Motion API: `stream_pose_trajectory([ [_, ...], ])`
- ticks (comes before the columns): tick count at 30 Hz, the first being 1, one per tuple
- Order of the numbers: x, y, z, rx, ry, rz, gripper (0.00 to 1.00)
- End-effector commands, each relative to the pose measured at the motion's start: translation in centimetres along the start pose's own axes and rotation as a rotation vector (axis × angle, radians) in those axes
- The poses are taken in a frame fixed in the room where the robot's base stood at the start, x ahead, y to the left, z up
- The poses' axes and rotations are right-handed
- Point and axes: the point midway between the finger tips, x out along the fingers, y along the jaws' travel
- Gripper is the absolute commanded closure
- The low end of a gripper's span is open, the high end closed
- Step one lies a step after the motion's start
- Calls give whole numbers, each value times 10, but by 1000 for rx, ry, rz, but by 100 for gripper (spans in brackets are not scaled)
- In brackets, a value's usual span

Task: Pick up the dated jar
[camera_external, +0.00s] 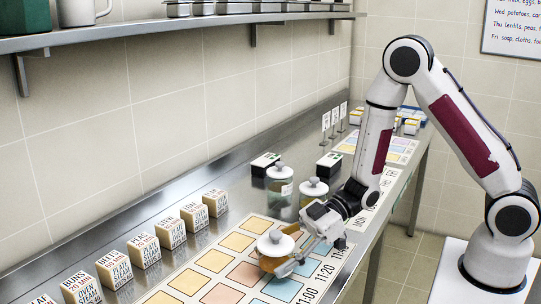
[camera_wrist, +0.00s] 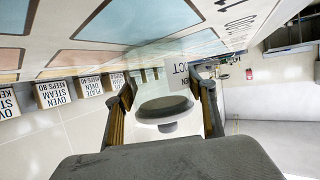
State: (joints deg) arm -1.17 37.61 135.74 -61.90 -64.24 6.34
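Three glass jars with pale knobbed lids show in the external view. The front jar (camera_external: 274,244), with amber contents, stands on the timed mat. The other two, a rear-left jar (camera_external: 280,186) and a rear-right jar (camera_external: 313,191), stand behind it near the wall. My gripper (camera_external: 288,262) is low at the front jar, with its fingers alongside it. In the wrist view the jar's lid (camera_wrist: 166,109) lies between the fingers of my gripper (camera_wrist: 166,100). A white label (camera_wrist: 180,79) with partly hidden, inverted letters shows beyond it. Finger contact with the glass is unclear.
A row of labelled food boxes (camera_external: 145,251) stands left of the mat (camera_external: 213,261). Two black boxes (camera_external: 265,160) and several small sign posts (camera_external: 335,120) are farther back. A shelf (camera_external: 150,28) overhangs the counter along the wall.

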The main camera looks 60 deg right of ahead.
Motion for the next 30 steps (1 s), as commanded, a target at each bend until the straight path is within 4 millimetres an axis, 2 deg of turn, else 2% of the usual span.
stream_pose_trajectory([
  [17, -3, 0, -8, -2, 3, 0, 81],
  [30, -17, 0, -44, -4, 4, 0, 81],
])
